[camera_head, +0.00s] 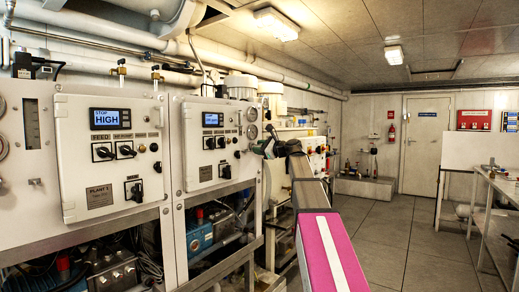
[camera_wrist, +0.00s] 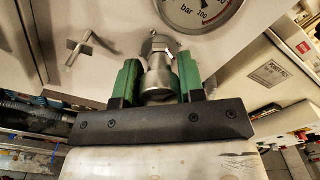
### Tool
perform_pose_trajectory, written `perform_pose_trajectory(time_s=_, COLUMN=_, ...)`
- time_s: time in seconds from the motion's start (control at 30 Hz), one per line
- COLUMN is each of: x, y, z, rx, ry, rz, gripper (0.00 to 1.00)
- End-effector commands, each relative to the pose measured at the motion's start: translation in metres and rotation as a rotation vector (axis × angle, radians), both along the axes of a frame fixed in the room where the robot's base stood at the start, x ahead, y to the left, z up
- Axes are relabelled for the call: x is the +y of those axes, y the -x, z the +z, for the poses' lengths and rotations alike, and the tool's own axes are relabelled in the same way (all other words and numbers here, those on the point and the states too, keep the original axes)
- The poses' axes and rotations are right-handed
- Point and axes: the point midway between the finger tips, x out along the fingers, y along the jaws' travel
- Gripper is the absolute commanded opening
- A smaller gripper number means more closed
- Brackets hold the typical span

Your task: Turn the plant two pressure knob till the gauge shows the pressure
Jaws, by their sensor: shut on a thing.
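In the wrist view, my gripper (camera_wrist: 157,66) has its two green fingers on either side of a silver metal knob (camera_wrist: 158,82) on the white panel face, shut on it. The gauge (camera_wrist: 201,10) sits just above and to the right, marked "bar" and "100". Its upper part is cut off, so I cannot read the pressure. In the head view, the plant two panel (camera_head: 211,145) has a lit display (camera_head: 213,119) and small gauges (camera_head: 252,114) at its right edge. My gripper (camera_head: 266,146) is at that edge, and the knob is hidden there.
A T-shaped metal handle (camera_wrist: 82,46) stands left of the knob in the wrist view. The plant one panel (camera_head: 110,150), its display reading "HIGH", is at the left. Pumps and hoses fill the frames below. Open floor (camera_head: 390,235) lies to the right, before a metal table (camera_head: 498,187).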

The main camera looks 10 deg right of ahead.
Motion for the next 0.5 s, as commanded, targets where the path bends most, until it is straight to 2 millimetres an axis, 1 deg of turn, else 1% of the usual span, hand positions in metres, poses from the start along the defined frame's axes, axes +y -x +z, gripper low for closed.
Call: perform_pose_trajectory(time_s=0.5, x=-0.0004, y=0.0007, z=-0.0017, rx=0.033, ry=-0.029, rz=-0.001, gripper=0.13)
